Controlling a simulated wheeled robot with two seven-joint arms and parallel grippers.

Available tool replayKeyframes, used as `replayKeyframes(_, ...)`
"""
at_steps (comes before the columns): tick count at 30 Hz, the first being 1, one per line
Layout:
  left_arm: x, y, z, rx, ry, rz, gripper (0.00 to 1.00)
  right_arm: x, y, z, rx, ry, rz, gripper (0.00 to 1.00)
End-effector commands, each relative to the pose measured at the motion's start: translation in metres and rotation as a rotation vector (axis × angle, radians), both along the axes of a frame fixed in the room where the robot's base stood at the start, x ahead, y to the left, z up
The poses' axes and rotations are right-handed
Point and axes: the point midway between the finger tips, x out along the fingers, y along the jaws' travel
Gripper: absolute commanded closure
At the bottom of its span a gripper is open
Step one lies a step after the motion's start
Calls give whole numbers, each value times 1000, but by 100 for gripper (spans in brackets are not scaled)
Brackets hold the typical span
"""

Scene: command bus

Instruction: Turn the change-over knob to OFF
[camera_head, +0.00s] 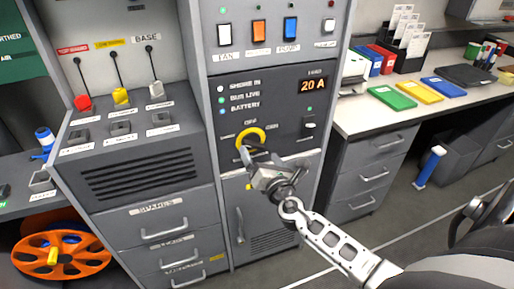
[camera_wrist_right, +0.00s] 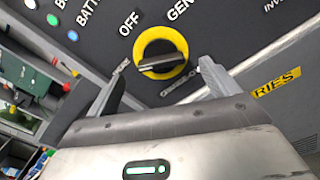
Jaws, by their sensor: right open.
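The change-over knob, a yellow ring with a black bar handle (camera_head: 250,137), is on the grey panel in the head view, below the OFF label. The wrist view shows the knob (camera_wrist_right: 162,50) close up, with OFF at its upper left and GEN at its upper right. Its bar lies nearly level, its left end towards a small partly hidden label. My right gripper (camera_head: 258,160) is in front of the knob. In the wrist view its open fingers (camera_wrist_right: 163,75) stand on either side below the ring, with nothing between them. Contact cannot be told. My left gripper is out of view.
Coloured rocker switches (camera_head: 259,32) and a 20 A display (camera_head: 313,86) are above the knob. A cabinet with levers (camera_head: 120,96) stands to the left. A desk (camera_head: 352,118) with coloured folders is to the right. The floor between is clear.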

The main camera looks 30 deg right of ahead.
Motion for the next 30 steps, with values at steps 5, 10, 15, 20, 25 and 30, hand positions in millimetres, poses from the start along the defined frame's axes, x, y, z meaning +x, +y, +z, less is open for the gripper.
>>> replayKeyframes(5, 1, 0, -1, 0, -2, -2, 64, 26, -6, 0, 1, -1, 1, 13)
replayKeyframes(10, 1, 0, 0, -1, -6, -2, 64, 36, -8, -1, 1, 1, 0, 13)
replayKeyframes(15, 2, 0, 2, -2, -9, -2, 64, 37, -9, 0, 1, 1, 0, 13)
replayKeyframes(20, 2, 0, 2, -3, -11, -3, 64, 37, -9, 0, 1, 1, 0, 24)
replayKeyframes(25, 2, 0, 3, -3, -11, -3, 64, 37, -9, 0, 1, 1, 0, 58)
replayKeyframes(30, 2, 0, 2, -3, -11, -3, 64, 37, -9, -1, 7, -1, 1, 57)
